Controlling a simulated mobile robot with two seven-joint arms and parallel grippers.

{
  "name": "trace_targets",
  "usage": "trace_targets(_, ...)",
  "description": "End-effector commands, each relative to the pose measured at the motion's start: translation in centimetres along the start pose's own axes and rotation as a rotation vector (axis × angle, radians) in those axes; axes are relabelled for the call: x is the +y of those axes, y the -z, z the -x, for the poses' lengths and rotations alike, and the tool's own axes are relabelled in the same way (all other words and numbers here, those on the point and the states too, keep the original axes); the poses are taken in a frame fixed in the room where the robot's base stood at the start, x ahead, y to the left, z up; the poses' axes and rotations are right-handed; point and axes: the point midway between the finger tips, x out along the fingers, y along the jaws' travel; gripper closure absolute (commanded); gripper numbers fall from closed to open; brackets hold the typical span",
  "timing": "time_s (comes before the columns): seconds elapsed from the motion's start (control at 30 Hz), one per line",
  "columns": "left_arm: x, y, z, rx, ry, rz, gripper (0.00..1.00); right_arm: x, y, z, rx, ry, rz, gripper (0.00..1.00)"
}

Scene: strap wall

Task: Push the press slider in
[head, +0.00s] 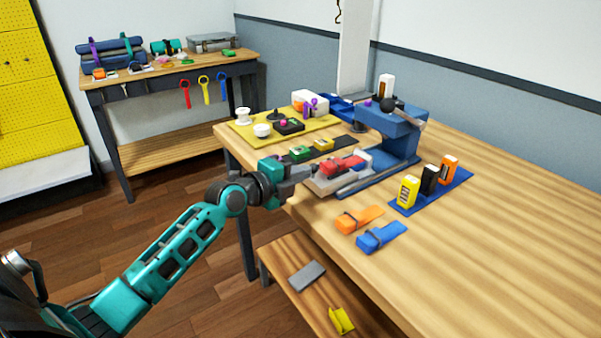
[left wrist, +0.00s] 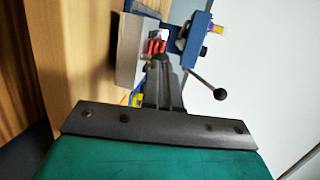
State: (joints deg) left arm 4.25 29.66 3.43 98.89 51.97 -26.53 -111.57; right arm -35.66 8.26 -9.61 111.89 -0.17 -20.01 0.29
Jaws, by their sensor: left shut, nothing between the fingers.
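The blue press (head: 392,140) stands on the wooden table, with a lever that ends in a black ball (head: 388,105). It also shows in the left wrist view (left wrist: 196,40). The grey press slider (head: 326,181) lies at the press's front left, with a red piece (head: 342,166) on top. My left gripper (head: 305,173) is shut and empty, and its tips are at the slider's near left end. In the left wrist view the shut fingers (left wrist: 160,62) point at the red piece (left wrist: 156,47). I cannot tell whether they touch the slider. My right gripper is not in view.
A blue mat (head: 428,201) with several small boxes lies right of the press. Orange (head: 360,218) and blue (head: 381,236) strapped pieces lie in front. A yellow mat (head: 325,127) with small parts lies behind. The table's right side is clear. A lower bench (head: 280,262) stands in front.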

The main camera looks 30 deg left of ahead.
Motion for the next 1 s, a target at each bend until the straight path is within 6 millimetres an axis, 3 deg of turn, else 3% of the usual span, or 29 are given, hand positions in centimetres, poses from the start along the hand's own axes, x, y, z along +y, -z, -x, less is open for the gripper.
trace_targets(0.47,0.0,0.1,-0.6,0.002,0.000,0.000,1.00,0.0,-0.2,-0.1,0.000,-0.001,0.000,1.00)
trace_targets(1.0,-1.5,1.8,-9.6,0.001,0.002,-0.001,1.00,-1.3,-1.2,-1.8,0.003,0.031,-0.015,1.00)
